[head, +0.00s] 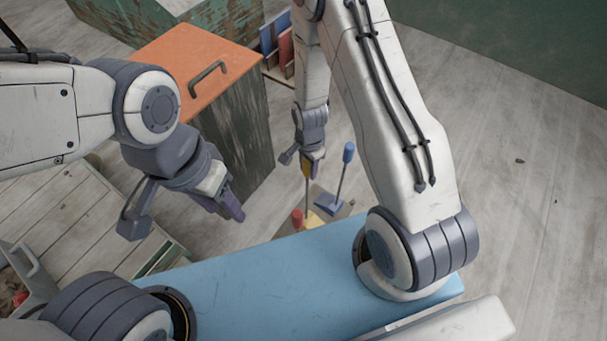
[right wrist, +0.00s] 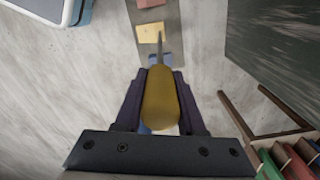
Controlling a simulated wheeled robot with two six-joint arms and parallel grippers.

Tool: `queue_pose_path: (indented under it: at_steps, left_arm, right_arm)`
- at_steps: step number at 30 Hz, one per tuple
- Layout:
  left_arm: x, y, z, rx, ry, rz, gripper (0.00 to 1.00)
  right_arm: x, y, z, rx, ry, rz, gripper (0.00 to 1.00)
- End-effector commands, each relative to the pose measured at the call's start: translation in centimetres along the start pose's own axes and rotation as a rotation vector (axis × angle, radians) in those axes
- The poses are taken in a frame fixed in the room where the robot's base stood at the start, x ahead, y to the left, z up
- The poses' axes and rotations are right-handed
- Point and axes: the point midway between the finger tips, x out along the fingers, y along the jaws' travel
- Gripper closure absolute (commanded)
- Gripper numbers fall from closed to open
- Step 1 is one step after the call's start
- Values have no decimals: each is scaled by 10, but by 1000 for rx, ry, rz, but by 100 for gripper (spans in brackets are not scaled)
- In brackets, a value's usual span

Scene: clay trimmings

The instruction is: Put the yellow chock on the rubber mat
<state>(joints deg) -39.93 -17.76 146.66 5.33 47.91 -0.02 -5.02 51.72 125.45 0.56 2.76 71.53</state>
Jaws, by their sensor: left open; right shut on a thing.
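The yellow chock shows as a long yellow handle (right wrist: 160,100) with a thin rod running to a flat yellow block (right wrist: 149,33). My right gripper (head: 308,164) is shut on the handle, with a finger on each side in the right wrist view (right wrist: 160,92). The block is over a grey-brown strip (right wrist: 171,14); I cannot tell if it touches it, or if the strip is the rubber mat. My left gripper (head: 229,203) is open and empty, left of the chock.
A blue chock (head: 330,204) with an upright rod and blue knob stands close beside the yellow one. An orange-topped cabinet (head: 185,55) stands behind, near a rack of coloured boards (right wrist: 285,165). Open floor (head: 530,170) lies right.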

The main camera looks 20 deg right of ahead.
Motion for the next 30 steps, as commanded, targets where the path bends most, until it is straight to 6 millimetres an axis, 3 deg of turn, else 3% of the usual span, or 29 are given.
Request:
queue_pose_path:
  at_steps: [6,11,18,29,30]
  left_arm:
    - [7,0,0,0,0,0,50]
    - [10,-1,1,0,0,0,50]
    - [21,-2,1,0,0,0,50]
    - [22,-2,1,0,0,0,50]
    - [22,-2,1,0,0,0,50]
  right_arm:
    - [15,-24,0,-2,0,1,100]
    - [24,-25,-1,-2,-1,2,100]
    - [56,-25,-1,-1,0,2,100]
    - [59,-25,-1,-1,0,1,100]
    - [60,-25,-1,-1,0,1,58]
